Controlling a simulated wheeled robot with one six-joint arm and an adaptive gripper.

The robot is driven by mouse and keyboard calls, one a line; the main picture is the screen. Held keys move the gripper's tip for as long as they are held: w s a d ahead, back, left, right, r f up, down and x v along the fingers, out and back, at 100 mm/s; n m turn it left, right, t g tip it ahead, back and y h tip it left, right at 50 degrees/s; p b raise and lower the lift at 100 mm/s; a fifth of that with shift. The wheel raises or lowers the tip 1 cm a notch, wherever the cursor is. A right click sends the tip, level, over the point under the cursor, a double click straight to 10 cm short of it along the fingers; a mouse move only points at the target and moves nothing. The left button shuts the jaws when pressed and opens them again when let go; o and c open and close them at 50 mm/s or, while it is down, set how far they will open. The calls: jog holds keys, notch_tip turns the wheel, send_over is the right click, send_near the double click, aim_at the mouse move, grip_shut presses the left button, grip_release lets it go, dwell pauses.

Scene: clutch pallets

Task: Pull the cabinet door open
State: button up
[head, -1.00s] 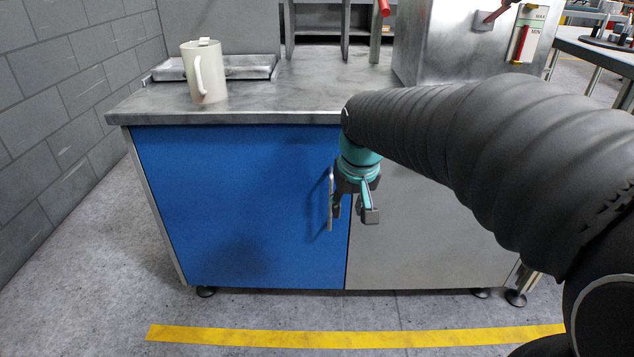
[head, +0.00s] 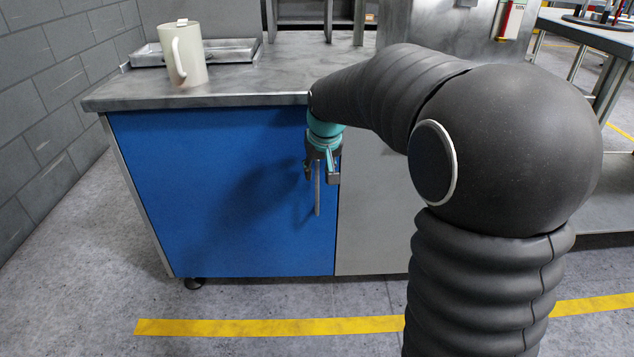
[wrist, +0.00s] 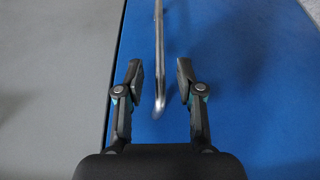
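The blue cabinet door (head: 220,200) is closed, flush with the cabinet front under the metal worktop. Its vertical metal bar handle (head: 317,195) is near the door's right edge. My gripper (head: 321,180) is at the upper part of the handle in the head view. In the wrist view, my gripper (wrist: 160,80) is open, with one finger on each side of the handle (wrist: 159,60). The bar runs between the fingertips with a gap on both sides. The blue door (wrist: 245,90) lies behind it. My arm hides part of the grey panel.
A grey panel (head: 370,220) adjoins the door on the right. A white mug (head: 187,55) and a metal tray (head: 225,51) stand on the worktop (head: 240,85). The floor in front is clear, with a yellow line (head: 250,327). A block wall (head: 45,110) is at left.

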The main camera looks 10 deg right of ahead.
aim_at(318, 176)
jog(key=shift+x, duration=2.3)
grip_shut()
